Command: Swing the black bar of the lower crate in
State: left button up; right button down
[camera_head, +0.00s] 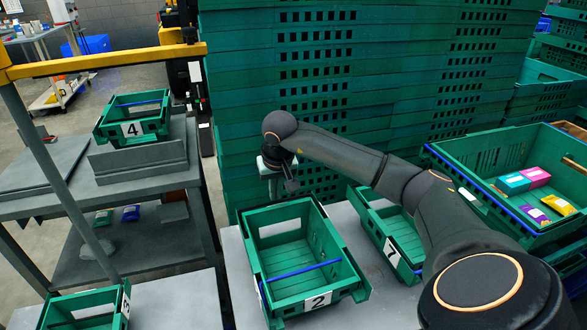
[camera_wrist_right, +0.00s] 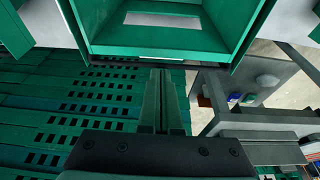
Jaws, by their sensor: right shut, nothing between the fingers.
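My right gripper (camera_head: 290,186) is shut and empty, just beyond the far rim of that crate. In the right wrist view, the fingers (camera_wrist_right: 162,72) are together, pointing at the end of a green crate (camera_wrist_right: 165,48); whether they touch it I cannot tell. My left gripper is not in view.
Crate 7 (camera_head: 368,205) stands right of crate 2, partly behind my right arm. A large green crate (camera_head: 455,158) at right holds several coloured packets. Tall green crate stacks (camera_head: 240,90) rise behind. Crate 4 (camera_head: 112,131) sits on the left table; another crate (camera_head: 60,303) is at lower left.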

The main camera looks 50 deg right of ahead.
jog(key=shift+f, duration=0.25)
jog(key=shift+r, duration=0.25)
jog(key=shift+w, duration=0.1)
dwell(0.3)
jog(key=shift+w+d+p, duration=0.2)
jog(key=shift+w+d, duration=0.1)
jog(key=shift+w, duration=0.25)
jog(key=shift+w+d+p, duration=0.15)
jog(key=shift+w+d, duration=0.15)
jog(key=shift+w, duration=0.2)
jog(key=shift+f, duration=0.15)
jog(key=shift+f+b, duration=0.4)
jog(key=shift+f, duration=0.3)
